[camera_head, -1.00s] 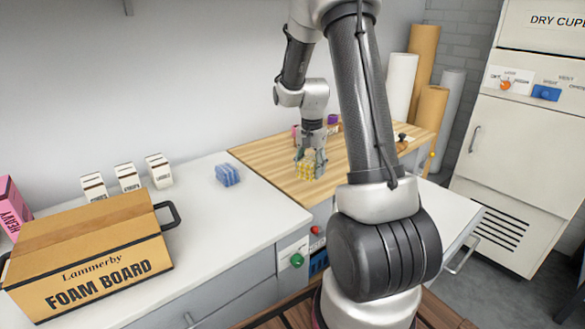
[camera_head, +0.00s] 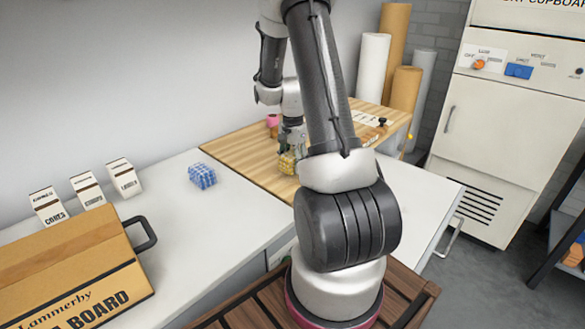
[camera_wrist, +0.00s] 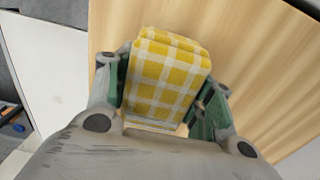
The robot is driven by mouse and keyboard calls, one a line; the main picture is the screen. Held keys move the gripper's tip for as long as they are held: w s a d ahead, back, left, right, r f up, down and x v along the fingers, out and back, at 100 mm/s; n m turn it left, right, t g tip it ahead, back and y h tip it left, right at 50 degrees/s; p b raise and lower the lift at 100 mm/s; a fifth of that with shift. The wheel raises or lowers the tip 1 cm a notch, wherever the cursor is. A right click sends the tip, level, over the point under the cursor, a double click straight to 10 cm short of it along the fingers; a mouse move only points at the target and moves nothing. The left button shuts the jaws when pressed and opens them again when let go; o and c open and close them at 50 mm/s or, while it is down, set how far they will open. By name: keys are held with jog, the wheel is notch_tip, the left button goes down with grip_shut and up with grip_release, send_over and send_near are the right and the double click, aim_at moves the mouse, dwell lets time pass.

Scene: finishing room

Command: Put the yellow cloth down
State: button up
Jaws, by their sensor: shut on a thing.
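The yellow cloth (camera_wrist: 165,75) is a folded yellow-and-white checked bundle, held between the green-lined fingers of my gripper (camera_wrist: 162,98) in the wrist view. In the head view, my gripper (camera_head: 291,150) has the yellow cloth (camera_head: 287,163) at its lower end, over the front part of the wooden board (camera_head: 235,150). The gripper is shut on the cloth. I cannot tell whether the cloth touches the board. My arm hides part of the board in the head view.
A blue checked cloth (camera_head: 202,176) lies on the white worktop (camera_head: 205,235), left of the board. Three small labelled boxes (camera_head: 86,190) and a foam board carton (camera_head: 75,265) stand further left. A pink item (camera_head: 272,120) is behind my gripper. Rolls (camera_head: 372,65) stand at the back right.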

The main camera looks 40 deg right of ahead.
jog(key=shift+f, duration=1.25)
jog(key=shift+f, duration=0.15)
jog(key=o, duration=1.1)
